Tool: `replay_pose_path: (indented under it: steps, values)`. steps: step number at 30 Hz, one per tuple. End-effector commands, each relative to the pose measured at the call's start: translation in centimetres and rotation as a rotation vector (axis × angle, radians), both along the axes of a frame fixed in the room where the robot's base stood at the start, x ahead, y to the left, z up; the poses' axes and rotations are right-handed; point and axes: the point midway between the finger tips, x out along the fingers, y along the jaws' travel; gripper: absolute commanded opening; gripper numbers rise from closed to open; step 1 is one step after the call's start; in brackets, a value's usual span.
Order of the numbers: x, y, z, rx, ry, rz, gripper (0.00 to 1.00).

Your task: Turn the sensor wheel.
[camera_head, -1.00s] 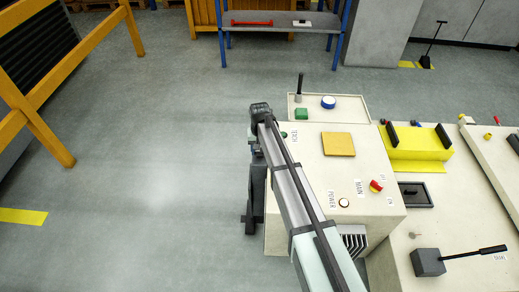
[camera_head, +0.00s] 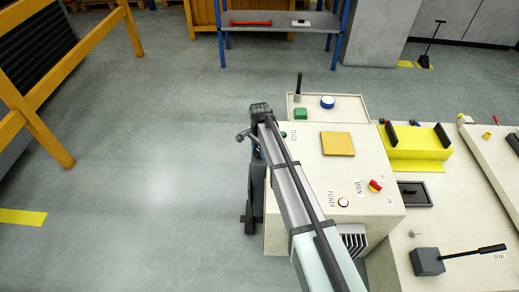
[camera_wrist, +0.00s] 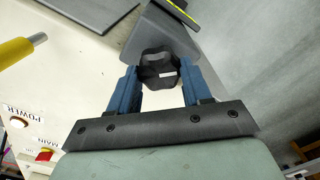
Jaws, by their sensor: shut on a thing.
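The sensor wheel is a black lobed knob (camera_wrist: 158,66) with a small white mark, in front of a grey bracket (camera_wrist: 150,30) in the wrist view. My gripper (camera_wrist: 157,84) has its two blue fingers on either side of the wheel and is shut on it. The inner contact faces are partly hidden. In the head view my arm's end stands at the left side of the cream cabinet (camera_head: 310,170), and the arm hides the wheel and fingertips.
The cabinet carries a yellow-tan plate (camera_head: 338,144), a red main switch (camera_head: 375,186) and a power button (camera_head: 343,203). A tray (camera_head: 355,103) with a green block and blue disc lies behind. A yellow-railed carrier bed (camera_head: 415,160) stands right. Floor at left is clear.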

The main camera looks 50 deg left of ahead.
Motion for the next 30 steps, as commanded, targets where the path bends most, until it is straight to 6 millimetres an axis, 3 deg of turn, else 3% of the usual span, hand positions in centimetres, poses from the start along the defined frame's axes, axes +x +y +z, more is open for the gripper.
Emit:
replay_pose_path:
  steps: [12, 29, 30]
  values:
    - [0.01, -0.06, 0.02, 0.000, 0.000, -0.198, 0.18]
    - [0.01, -0.06, 0.02, 0.000, 0.000, -0.228, 0.18]
    - [0.01, -0.06, 0.02, 0.000, 0.000, -0.228, 0.49]
